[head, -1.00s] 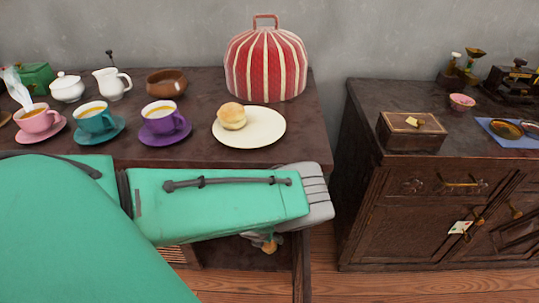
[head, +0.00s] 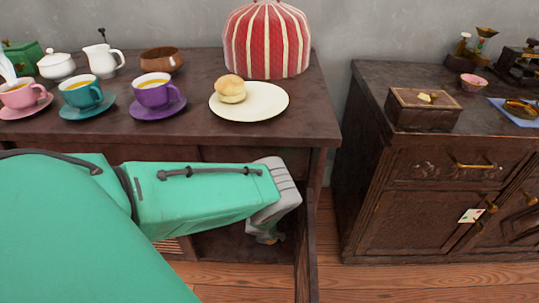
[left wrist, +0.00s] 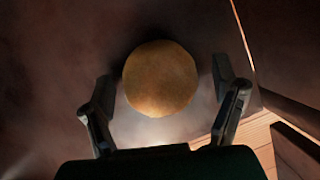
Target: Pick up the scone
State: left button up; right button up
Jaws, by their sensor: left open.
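The scone (head: 230,89) is a pale golden split bun. It sits on the left part of a cream plate (head: 265,102) on the dark table. My left gripper (head: 268,236) is low in front of the table, below its top and well beneath the plate, mostly hidden by my green arm. In the left wrist view my left gripper (left wrist: 164,82) is open, with its fingers apart on either side of a round brown thing (left wrist: 160,78). I cannot tell what that thing is, or whether the fingers touch it. My right gripper is not in view.
A purple cup (head: 151,92), teal cup (head: 82,92) and pink cup (head: 18,95) stand left of the plate. A striped red cosy (head: 267,42) stands behind it. A dark cabinet (head: 367,175) with a wooden box (head: 423,113) is at right, across a floor gap.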

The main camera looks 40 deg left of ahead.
pick_arm(q)
jog(key=shift+r, duration=0.1)
jog(key=c, duration=1.3)
